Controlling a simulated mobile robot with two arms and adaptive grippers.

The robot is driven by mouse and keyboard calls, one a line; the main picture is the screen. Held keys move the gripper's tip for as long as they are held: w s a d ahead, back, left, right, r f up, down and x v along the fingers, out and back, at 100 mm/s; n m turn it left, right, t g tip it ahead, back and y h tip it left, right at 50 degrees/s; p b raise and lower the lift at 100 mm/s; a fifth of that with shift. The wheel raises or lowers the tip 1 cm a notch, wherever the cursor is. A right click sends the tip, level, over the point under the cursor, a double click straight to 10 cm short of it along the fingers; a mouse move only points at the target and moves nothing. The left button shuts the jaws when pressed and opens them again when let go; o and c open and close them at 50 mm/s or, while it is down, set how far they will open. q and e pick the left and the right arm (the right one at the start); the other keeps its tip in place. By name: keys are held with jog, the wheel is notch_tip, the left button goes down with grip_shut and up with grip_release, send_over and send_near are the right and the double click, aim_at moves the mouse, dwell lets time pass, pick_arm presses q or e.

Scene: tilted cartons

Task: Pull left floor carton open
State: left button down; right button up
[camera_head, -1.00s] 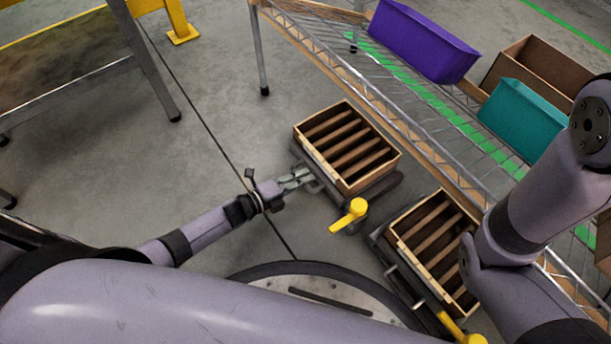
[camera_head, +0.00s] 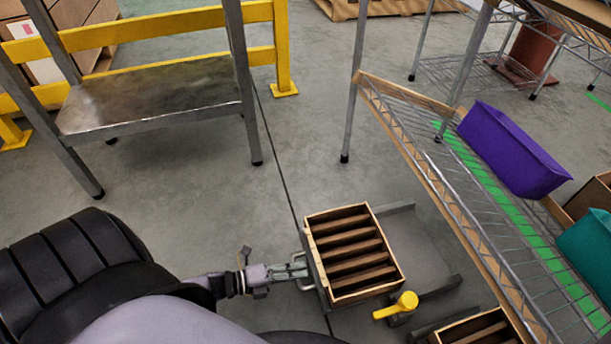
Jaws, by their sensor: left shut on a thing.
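The left floor carton (camera_head: 310,240) is an open-topped wooden box with several slats across it, low near the floor in the lower middle of the head view. A grey base (camera_head: 425,245) lies bare to its right, so the carton stands shifted left on it. My left gripper (camera_head: 301,271) is shut at the carton's left side, on what looks like its grey handle (camera_head: 307,284). The exact grip is too small to see clearly. My right gripper is out of view.
A yellow lever (camera_head: 396,306) stands below the carton. A second slatted carton (camera_head: 436,337) is cut off at the bottom edge. A wire rack with a purple bin (camera_head: 510,150) and a teal bin (camera_head: 590,250) stands right. A metal bench (camera_head: 150,95) stands upper left. The floor between is clear.

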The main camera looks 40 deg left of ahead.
pick_arm(q)
jog(key=shift+a, duration=0.1)
jog(key=c, duration=1.7)
grip_release()
jog(key=shift+o, duration=0.2)
jog(key=v, duration=1.2)
jog(key=shift+s, duration=0.1)
